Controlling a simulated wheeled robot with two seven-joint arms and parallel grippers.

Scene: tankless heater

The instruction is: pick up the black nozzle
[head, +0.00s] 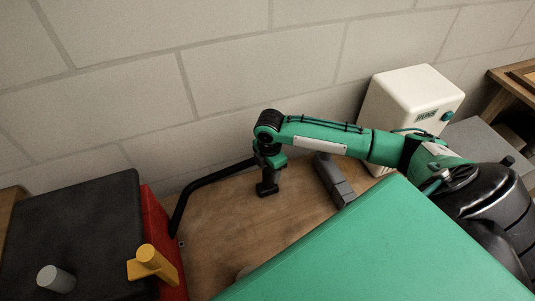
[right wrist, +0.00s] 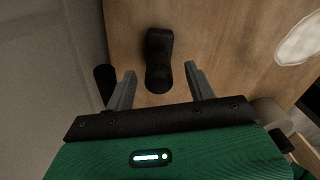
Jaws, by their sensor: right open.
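The black nozzle (right wrist: 159,60) is a dark, elongated piece on the wooden table top in the right wrist view. Its near end lies between the two grey fingers of my right gripper (right wrist: 160,69), with a gap on each side. The gripper is open and holds nothing. In the head view, my right gripper (head: 270,172) points down over the table, with the nozzle (head: 267,187) just below it. How far the fingertips are above the table is hard to tell. My left gripper is not in view.
A black bent bar (head: 207,183) rises left of the gripper. A red-sided dark box (head: 90,225) with a yellow handle (head: 152,262) stands at left. A grey block (head: 335,182) and white box (head: 410,95) are at right. Bare table (head: 215,230) shows in front.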

